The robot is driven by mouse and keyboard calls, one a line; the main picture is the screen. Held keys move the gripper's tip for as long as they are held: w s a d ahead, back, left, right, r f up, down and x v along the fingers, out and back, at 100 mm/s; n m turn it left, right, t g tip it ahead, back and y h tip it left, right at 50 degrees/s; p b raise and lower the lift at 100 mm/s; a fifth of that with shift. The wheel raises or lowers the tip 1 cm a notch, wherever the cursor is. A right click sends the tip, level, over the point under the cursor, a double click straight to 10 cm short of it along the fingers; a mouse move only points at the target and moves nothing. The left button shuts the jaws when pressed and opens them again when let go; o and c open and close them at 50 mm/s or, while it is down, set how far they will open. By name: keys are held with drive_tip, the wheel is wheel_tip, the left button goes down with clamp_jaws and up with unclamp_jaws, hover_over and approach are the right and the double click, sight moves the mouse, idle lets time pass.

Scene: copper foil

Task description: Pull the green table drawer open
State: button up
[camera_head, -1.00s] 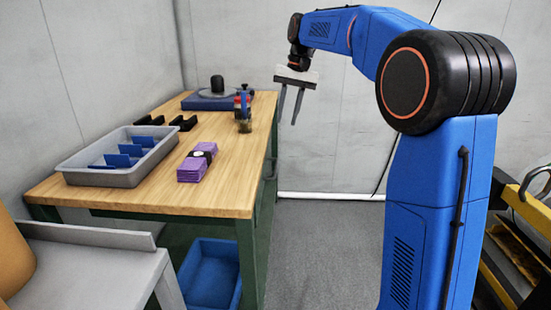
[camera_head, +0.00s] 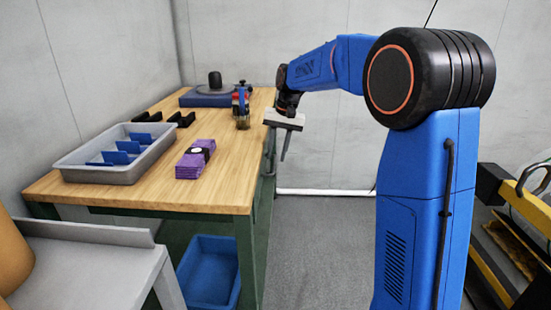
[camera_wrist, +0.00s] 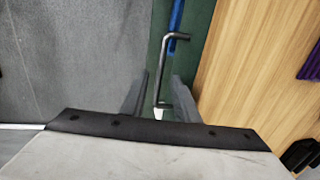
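The green drawer front (camera_wrist: 156,42) runs along the table's side in the wrist view, beside the wooden top. A dark metal bar handle (camera_wrist: 163,62) is fixed to it. My gripper (camera_wrist: 160,78) is open, with one finger on each side of the handle in that view. I cannot tell whether the fingers touch it or how deep they reach around it. In the head view my gripper (camera_head: 284,150) points down at the table's right side. The drawer front is hardly visible there.
The wooden tabletop (camera_head: 120,190) carries a grey tray (camera_head: 100,173) with blue dividers, a purple pack (camera_head: 190,168), black holders, and a small tool near the right edge. A blue bin (camera_head: 208,270) is below. Grey floor (camera_head: 315,240) is clear right of the table.

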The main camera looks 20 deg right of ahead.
drive_tip(key=shift+a+f, duration=0.25)
drive_tip(key=shift+f, duration=0.85)
drive_tip(key=shift+c, duration=0.7)
clamp_jaws()
drive_tip(key=s+d, duration=0.4)
drive_tip(key=d, duration=1)
drive_tip(key=s+d, duration=0.5)
drive_tip(key=d, duration=0.9)
drive_tip(key=shift+d, duration=0.1)
drive_tip(key=shift+o, duration=0.7)
unclamp_jaws()
